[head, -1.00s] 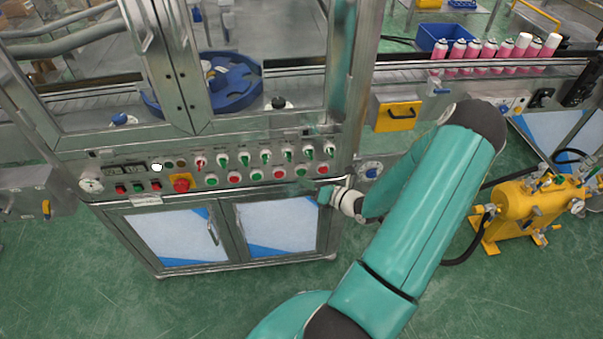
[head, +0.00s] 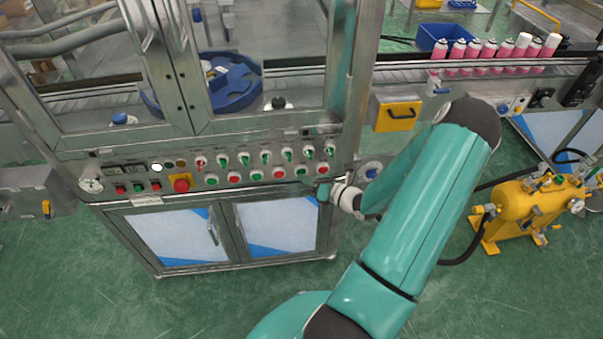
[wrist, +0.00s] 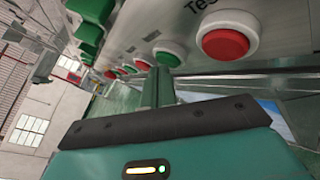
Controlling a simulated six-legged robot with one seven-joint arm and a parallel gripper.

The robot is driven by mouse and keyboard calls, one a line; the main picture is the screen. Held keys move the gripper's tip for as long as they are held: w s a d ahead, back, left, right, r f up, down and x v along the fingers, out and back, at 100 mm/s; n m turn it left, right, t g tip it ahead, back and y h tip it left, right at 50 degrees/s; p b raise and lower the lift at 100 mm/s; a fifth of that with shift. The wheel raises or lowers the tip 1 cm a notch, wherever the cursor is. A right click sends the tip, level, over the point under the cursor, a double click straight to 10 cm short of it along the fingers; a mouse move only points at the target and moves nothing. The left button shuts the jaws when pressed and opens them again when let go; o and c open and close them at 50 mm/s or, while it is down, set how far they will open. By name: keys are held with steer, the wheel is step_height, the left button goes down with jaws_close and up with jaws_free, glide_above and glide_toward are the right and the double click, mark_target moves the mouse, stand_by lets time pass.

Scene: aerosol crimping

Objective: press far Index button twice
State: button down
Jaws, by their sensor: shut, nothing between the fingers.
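The control panel of the steel machine has a lower row of red and green push buttons. Their labels are too small to read in the head view, so I cannot tell which is Index. My gripper (head: 313,188) is at the panel's right end, just below this row, with its fingers pointing left. In the wrist view the shut, empty fingers (wrist: 158,84) end close to a green button (wrist: 168,54). A large red button (wrist: 227,38) is nearer the camera, beside partly visible lettering. I cannot tell whether the fingertips touch any button.
Green selector switches (head: 265,156) sit above the buttons. A red emergency stop (head: 181,183) is at the panel's left. A yellow box (head: 397,112) is right of the machine, and a yellow tank (head: 533,208) stands on the floor. Pink cans (head: 473,49) line the conveyor.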

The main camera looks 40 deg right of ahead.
steer(key=shift+w+d, duration=0.1)
steer(key=shift+w, duration=0.05)
stand_by(0.4)
steer(key=shift+s+a, duration=0.45)
steer(key=shift+s, duration=0.2)
steer(key=s+a, duration=0.1)
steer(key=s, duration=0.1)
steer(key=s+a, duration=0.2)
stand_by(0.6)
stand_by(0.8)
